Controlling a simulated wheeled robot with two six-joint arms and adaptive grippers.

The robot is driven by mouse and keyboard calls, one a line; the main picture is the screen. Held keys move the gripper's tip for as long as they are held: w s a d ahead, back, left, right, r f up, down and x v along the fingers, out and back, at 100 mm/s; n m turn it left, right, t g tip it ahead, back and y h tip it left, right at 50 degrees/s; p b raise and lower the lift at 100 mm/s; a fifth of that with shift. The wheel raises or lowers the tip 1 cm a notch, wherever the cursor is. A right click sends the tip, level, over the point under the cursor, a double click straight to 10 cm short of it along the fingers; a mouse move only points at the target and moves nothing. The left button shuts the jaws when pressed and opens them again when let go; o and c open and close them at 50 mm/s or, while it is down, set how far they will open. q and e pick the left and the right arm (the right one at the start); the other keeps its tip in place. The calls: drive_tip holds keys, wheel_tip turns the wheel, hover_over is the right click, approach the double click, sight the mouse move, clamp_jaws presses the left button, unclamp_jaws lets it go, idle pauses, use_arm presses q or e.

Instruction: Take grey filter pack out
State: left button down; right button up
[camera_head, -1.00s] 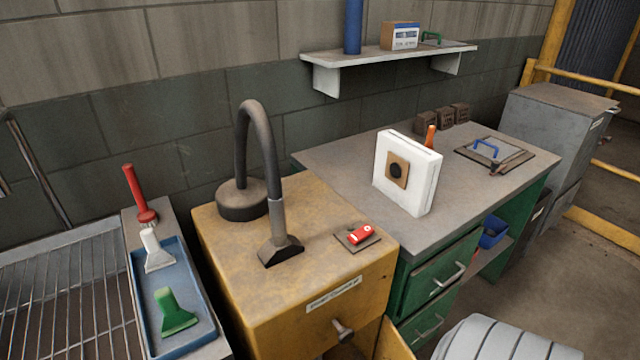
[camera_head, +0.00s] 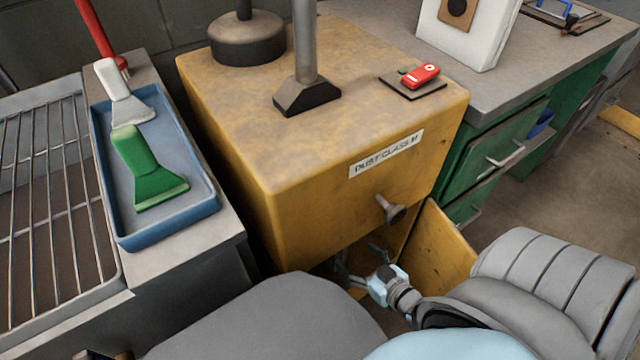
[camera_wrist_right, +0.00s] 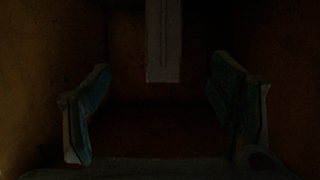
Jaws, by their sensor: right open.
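The yellow dust cabinet (camera_head: 330,170) has its door (camera_head: 446,245) open at the lower front. My right gripper (camera_head: 360,262) is at that opening, its fingertips partly in shadow. In the right wrist view the gripper (camera_wrist_right: 160,95) is open inside a dark compartment, with nothing between its fingers. A pale grey upright strip (camera_wrist_right: 163,42) shows beyond and above, centred between the fingers. It may be part of the grey filter pack, but the dark hides the rest. A white block with a brown square plate (camera_head: 466,36) stands on the workbench. My left gripper is not in view.
A knob (camera_head: 391,209) sticks out above the opening. A blue tray (camera_head: 206,212) with scrapers stands left. The green-drawered workbench (camera_head: 508,150) stands right.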

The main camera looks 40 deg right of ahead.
drive_tip(key=b+x, duration=0.5)
drive_tip(key=x, duration=0.7)
drive_tip(key=shift+f, duration=0.35)
drive_tip(key=shift+a, duration=0.15)
drive_tip(key=c, duration=1.5)
drive_tip(key=shift+w+r, duration=0.1)
drive_tip(key=shift+w, duration=0.05)
drive_tip(key=shift+c, duration=1.1)
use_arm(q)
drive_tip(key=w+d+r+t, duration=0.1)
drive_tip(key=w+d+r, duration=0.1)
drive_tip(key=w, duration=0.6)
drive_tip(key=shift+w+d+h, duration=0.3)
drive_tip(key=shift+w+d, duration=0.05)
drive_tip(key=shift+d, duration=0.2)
use_arm(e)
drive_tip(key=shift+r, duration=0.1)
